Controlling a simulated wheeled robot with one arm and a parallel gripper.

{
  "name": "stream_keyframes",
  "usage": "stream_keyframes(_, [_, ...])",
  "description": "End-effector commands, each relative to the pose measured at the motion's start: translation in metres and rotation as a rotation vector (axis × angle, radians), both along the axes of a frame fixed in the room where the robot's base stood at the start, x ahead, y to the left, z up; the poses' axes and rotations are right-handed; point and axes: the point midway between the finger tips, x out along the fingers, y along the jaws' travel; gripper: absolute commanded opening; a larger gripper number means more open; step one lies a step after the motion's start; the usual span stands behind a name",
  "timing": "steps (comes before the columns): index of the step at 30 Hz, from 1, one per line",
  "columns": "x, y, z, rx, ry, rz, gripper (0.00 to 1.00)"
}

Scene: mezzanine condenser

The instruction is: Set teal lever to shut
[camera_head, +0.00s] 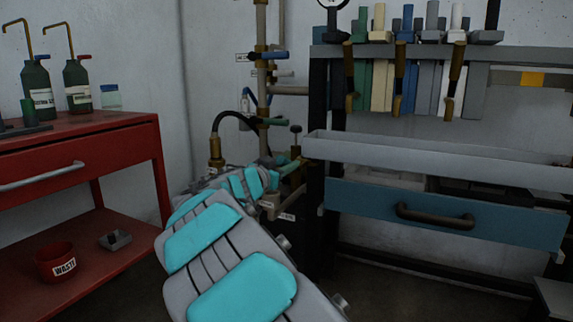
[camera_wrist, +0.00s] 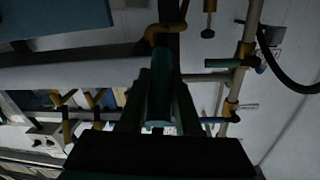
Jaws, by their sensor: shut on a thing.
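The teal lever (camera_wrist: 158,88) shows in the wrist view as a dark teal bar between my gripper's fingers. My gripper (camera_wrist: 158,112) is shut on it. In the head view a short teal piece of the lever (camera_head: 291,168) shows just past my gripper (camera_head: 276,178), beside brass fittings at the dark rack post. My arm hides much of the area around the grip. The lever's valve body and any position marks on it cannot be made out.
A vertical pipe (camera_head: 262,85) carries a blue lever (camera_head: 246,56) and a dark green lever (camera_head: 272,122). A black hose (camera_head: 228,115) curves beside it. A red cart (camera_head: 80,150) stands left. A rack with a grey trough (camera_head: 420,157) and blue drawer (camera_head: 375,207) stands right.

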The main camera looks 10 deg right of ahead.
Motion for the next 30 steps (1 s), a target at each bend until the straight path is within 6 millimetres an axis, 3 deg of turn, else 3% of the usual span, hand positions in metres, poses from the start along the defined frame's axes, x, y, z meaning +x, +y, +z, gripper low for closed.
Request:
stream_keyframes(3, [0.0,0.0002,0.0001,0.0,0.0,0.001,0.0])
stream_keyframes(30, [0.0,0.0005,0.0004,0.0,0.0,0.001,0.0])
